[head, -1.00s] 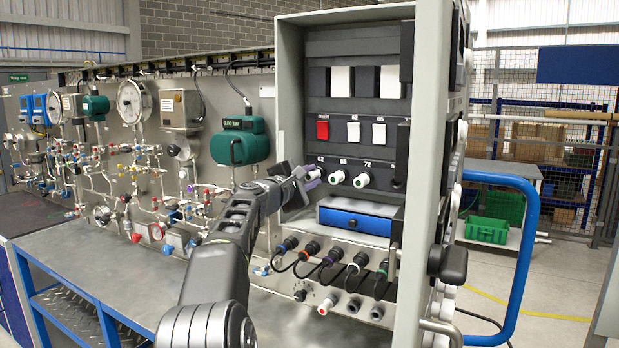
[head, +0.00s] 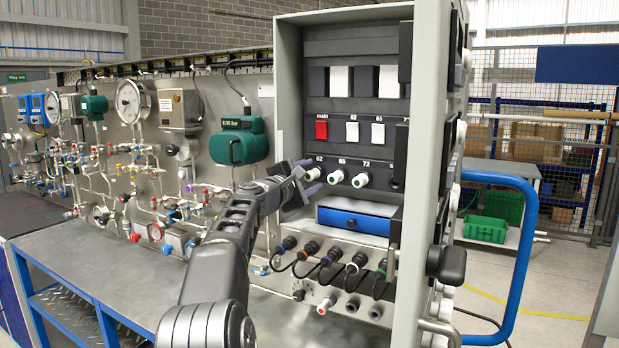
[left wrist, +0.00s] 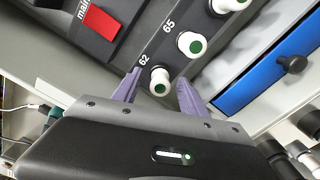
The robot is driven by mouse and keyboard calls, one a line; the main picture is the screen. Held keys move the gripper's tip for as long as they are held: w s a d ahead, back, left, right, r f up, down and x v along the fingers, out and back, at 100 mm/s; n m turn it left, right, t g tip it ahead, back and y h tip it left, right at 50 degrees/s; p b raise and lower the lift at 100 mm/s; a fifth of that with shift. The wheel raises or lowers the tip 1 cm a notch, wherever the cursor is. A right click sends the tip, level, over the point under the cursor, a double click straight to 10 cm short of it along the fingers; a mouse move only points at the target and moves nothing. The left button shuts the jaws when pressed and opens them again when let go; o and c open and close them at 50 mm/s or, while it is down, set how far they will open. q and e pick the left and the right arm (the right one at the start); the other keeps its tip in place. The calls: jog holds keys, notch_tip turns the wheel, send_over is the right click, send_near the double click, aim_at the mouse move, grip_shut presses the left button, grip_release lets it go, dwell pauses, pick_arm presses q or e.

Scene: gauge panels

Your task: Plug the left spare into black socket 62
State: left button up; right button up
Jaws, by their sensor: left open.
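Socket 62 is at the left end of the labelled row on the panel, and its face is hidden behind a white plug with a green end (head: 313,174). This plug also shows in the left wrist view (left wrist: 160,82), right below the "62" label. My left gripper (head: 309,177) is open, with one purple finger on each side of that plug. In the left wrist view the fingers (left wrist: 158,92) stand apart from the plug, with gaps on both sides. I cannot tell whether this plug is the left spare, or how deep it sits.
Similar white plugs stand at 65 (head: 336,177) and 72 (head: 361,181). A blue drawer (head: 353,220) juts out below them. Several black cabled connectors (head: 332,256) line the panel underneath, above a white plug with a red end (head: 324,307). The cabinet's side wall (head: 425,170) bounds the right.

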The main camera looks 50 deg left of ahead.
pick_arm(q)
jog(key=shift+s+d+f+b, duration=0.15)
jog(key=shift+s+b, duration=0.15)
jog(key=shift+s, duration=0.15)
jog(key=b+v, duration=0.3)
jog(key=v, duration=0.3)
jog(key=shift+s+d, duration=0.2)
jog(key=shift+s, duration=0.15)
